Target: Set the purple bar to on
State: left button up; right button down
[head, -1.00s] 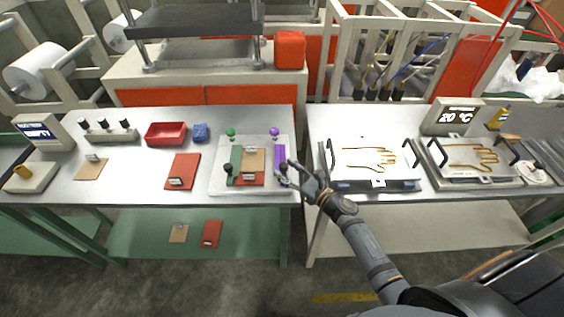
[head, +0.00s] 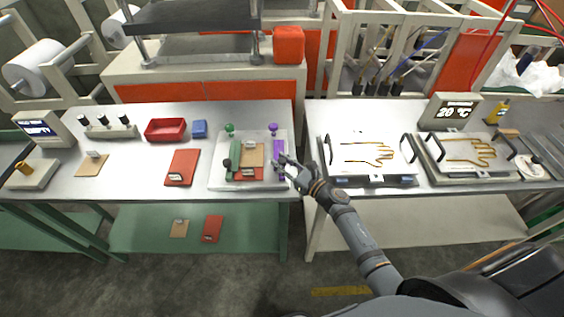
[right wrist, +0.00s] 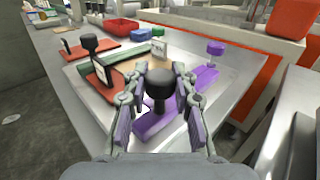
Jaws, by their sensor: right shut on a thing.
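The purple bar (head: 278,146) lies along the right edge of a pale square plate (head: 215,178). A purple round-topped post (head: 272,127) stands at the far end of its line. In the right wrist view, the purple bar (right wrist: 205,78) runs away from me, with a black knob (right wrist: 158,84) upright at its near end. My right gripper (head: 281,161) is shut on this knob; in the right wrist view its fingers (right wrist: 160,88) stand on both sides of it. The bar's near part is partly hidden by the gripper in the head view. My left gripper is not in view.
A green bar (head: 236,157) with a black knob lies at the plate's left, near a green post (head: 229,129). Tan and red cards lie between the bars. A red tray (head: 165,130) and blue block (head: 199,129) stand left. A gap separates the right table.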

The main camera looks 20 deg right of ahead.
jog(key=shift+w+a+f, duration=0.1)
jog(key=shift+w+a, duration=0.15)
jog(key=shift+a, duration=0.55)
jog(key=shift+w+a, duration=0.25)
jog(key=shift+a, duration=0.6)
jog(key=shift+w+a+f, duration=0.1)
jog(key=shift+w+a, duration=0.15)
jog(key=shift+a, duration=0.55)
jog(key=c, duration=1.4)
grip_release()
jog(key=shift+c, duration=0.2)
jog(key=o, duration=0.4)
jog(key=shift+s+r, duration=0.15)
jog(key=shift+r, duration=0.05)
jog(key=shift+c, duration=0.2)
jog(key=shift+d, duration=0.15)
